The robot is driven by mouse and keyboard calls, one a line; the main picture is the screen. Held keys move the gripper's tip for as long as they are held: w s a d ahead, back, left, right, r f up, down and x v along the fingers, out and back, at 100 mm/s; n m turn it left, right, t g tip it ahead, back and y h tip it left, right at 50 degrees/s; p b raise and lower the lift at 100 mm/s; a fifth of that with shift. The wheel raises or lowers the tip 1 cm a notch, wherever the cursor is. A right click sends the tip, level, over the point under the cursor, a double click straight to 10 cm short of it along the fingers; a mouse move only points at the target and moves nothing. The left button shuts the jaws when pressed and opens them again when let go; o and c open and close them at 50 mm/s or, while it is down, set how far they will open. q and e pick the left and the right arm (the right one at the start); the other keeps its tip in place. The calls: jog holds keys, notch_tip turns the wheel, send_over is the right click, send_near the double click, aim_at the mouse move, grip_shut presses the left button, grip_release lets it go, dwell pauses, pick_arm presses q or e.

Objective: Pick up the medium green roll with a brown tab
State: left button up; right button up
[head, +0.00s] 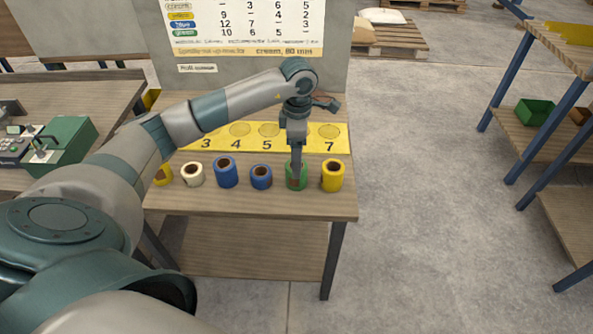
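The green roll (303,178) stands upright near the front edge of the wooden table, between a small blue roll (261,178) and a yellow roll (333,178). My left gripper (296,177) comes down from above onto the green roll, and its fingers overlap the roll in the picture. The fingers cover the roll's middle, so I cannot tell whether they are open or closed on it. A brownish patch shows low at the fingers; I cannot make out whether it is the tab. My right gripper is not in view.
A larger blue roll (226,175), a cream roll (192,176) and another yellow roll (164,176) stand to the left in the same row. Behind them lies a yellow numbered strip (313,146). A board with a table of numbers (240,25) rises at the back.

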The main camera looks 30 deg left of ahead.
pick_arm(q)
jog(key=shift+f, duration=1.2)
jog(key=shift+f+p, duration=0.1)
jog(key=shift+p, duration=0.25)
jog(key=shift+s+f+p, duration=0.2)
jog(key=shift+f+p, duration=0.4)
notch_tip(320, 180, down, 3)
jog(key=shift+s+r+p, duration=0.1)
jog(key=shift+s+p, duration=0.05)
jog(key=shift+p, duration=0.55)
jog(key=shift+f, duration=0.55)
jog(key=c, duration=1.2)
